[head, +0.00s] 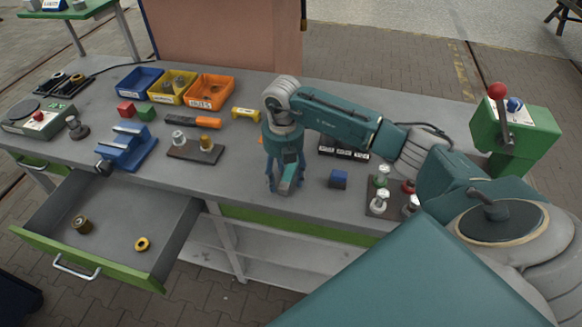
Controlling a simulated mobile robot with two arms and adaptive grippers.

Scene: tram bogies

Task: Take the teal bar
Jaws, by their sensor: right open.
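My right gripper (285,183) reaches down over the middle of the grey workbench (235,165), fingers pointing at the top. It is open. A narrow teal-grey piece (290,175), which looks like the teal bar, shows between its fingers, low near the bench top. The gripper hides part of it, and I cannot tell whether the fingers touch it. My left gripper is not in view.
A blue block (338,180) and a knob stand (381,207) lie right of the gripper. Bins (210,91) stand behind. An open drawer (125,270) juts out front-left. A green lever device (512,135) stands right.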

